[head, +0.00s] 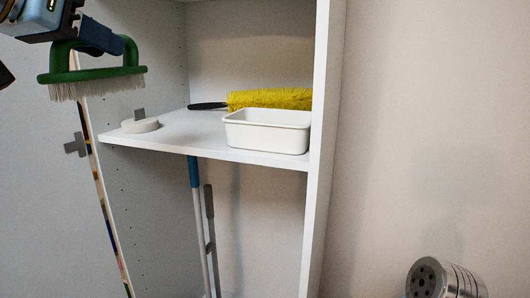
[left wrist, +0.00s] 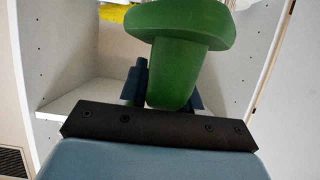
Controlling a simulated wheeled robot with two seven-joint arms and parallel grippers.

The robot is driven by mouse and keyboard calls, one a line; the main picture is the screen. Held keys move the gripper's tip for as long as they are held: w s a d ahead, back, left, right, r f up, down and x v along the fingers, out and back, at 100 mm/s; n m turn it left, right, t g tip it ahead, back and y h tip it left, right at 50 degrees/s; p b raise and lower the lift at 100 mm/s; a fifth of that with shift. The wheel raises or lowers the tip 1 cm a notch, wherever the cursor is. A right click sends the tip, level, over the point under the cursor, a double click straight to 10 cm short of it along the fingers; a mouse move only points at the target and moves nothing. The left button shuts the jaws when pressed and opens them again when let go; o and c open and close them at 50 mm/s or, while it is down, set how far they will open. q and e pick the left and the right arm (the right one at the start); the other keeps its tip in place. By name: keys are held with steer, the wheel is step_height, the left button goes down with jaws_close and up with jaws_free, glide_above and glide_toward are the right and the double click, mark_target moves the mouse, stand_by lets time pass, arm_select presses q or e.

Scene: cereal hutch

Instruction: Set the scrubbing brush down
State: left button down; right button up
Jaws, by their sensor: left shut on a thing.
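The scrubbing brush (head: 96,72) has a green handle and white bristles that face down. My left gripper (head: 98,42) is shut on its handle and holds it in the air at the upper left, in front of the hutch. In the left wrist view, the green handle of the brush (left wrist: 182,50) fills the upper middle, between the blue fingers of the gripper (left wrist: 168,85). The brush appears clear of the shelf (head: 178,140). My right gripper is not in view.
On the shelf, a white tub (head: 268,131) stands at the right, a yellow duster (head: 270,98) lies behind it, and a round white object (head: 140,126) sits near the left front edge. The shelf middle is free. A blue-topped pole (head: 194,173) stands below. The right side panel (head: 322,130) bounds the hutch.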

arm_select(q)
steer(key=shift+w+d+f, duration=0.15)
steer(key=shift+w+f, duration=0.35)
steer(key=shift+f, duration=0.15)
steer(key=shift+s+f, duration=0.1)
steer(key=shift+f, duration=0.45)
steer(key=w+d+f, duration=0.1)
steer(key=w+f, duration=0.1)
steer(key=f, duration=1.6)
steer(key=w+d+f, duration=0.1)
steer(key=w+f, duration=0.2)
steer(key=f, duration=1.6)
steer(key=w+d+f, duration=0.1)
steer(key=w+f, duration=0.2)
steer(key=f, duration=1.6)
steer(key=shift+w+n, duration=0.25)
steer(key=shift+n, duration=0.05)
